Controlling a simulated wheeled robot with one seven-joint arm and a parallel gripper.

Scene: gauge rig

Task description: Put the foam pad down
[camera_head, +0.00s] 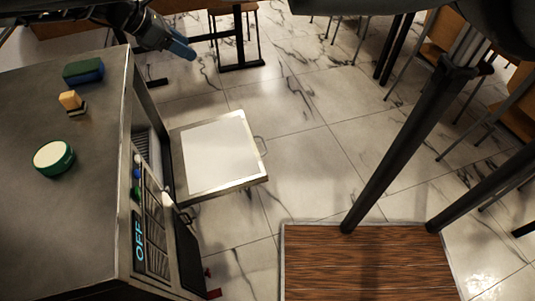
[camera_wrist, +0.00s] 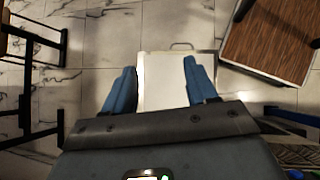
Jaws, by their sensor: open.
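A flat blue-and-green block (camera_head: 84,70), which looks like the foam pad, lies on the grey top of the cabinet (camera_head: 60,220) near its far edge. My gripper (camera_head: 189,51) is up and to the right of it, past the cabinet's edge and apart from the block. In the wrist view its blue fingers (camera_wrist: 158,68) are spread wide, with nothing held between them. Below them is a pulled-out drawer (camera_wrist: 178,54) with a pale, bare-looking inside; it also shows in the head view (camera_head: 256,184).
A wood-topped table (camera_head: 365,265) stands right. Marble floor lies between.

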